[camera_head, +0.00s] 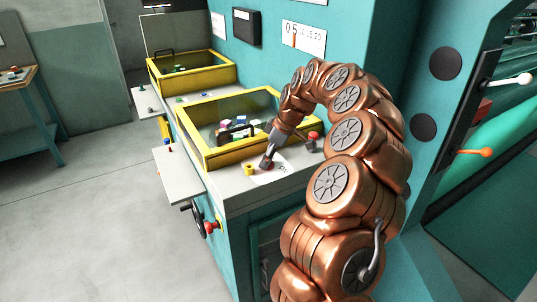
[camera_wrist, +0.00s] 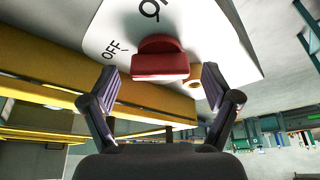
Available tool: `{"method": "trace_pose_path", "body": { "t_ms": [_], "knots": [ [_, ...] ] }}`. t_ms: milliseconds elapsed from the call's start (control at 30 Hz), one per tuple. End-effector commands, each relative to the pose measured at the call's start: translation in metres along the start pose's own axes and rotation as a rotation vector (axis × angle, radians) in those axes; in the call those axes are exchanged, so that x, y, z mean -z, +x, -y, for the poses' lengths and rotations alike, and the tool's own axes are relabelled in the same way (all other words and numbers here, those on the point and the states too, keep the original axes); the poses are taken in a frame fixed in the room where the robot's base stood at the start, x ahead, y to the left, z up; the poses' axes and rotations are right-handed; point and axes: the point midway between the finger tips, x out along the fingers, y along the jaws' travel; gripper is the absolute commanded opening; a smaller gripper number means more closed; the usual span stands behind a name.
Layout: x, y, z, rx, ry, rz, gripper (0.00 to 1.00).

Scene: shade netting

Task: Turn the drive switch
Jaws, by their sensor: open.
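The drive switch is a red knob (camera_wrist: 160,65) on a white label plate (camera_wrist: 215,35) marked "OFF" and, partly cut off, "On". In the wrist view its grip stands between the two fingertips of my gripper (camera_wrist: 159,88), with a gap on each side. The fingers are open and hold nothing. In the head view my gripper (camera_head: 268,161) points down at the plate (camera_head: 273,174) on the grey machine top; the red knob is mostly hidden behind the fingers there.
A yellow-framed box (camera_head: 208,158) with a black handle lies just behind. A red-topped lever (camera_head: 313,136) is to the right of my gripper. The floor at left is clear.

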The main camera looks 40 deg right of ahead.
Motion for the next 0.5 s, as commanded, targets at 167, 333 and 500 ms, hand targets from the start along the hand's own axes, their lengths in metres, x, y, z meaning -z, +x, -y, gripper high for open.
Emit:
{"method": "trace_pose_path", "body": {
  "t_ms": [167, 333, 500],
  "knots": [
    [-0.0001, 0.0001, -0.0001, 0.0, 0.0, 0.0, 0.88],
    [0.0, 0.0, 0.0, 0.0, 0.0, 0.0, 0.72],
    [0.0001, -0.0001, 0.0, 0.0, 0.0, 0.0, 0.54]
  ]
}}
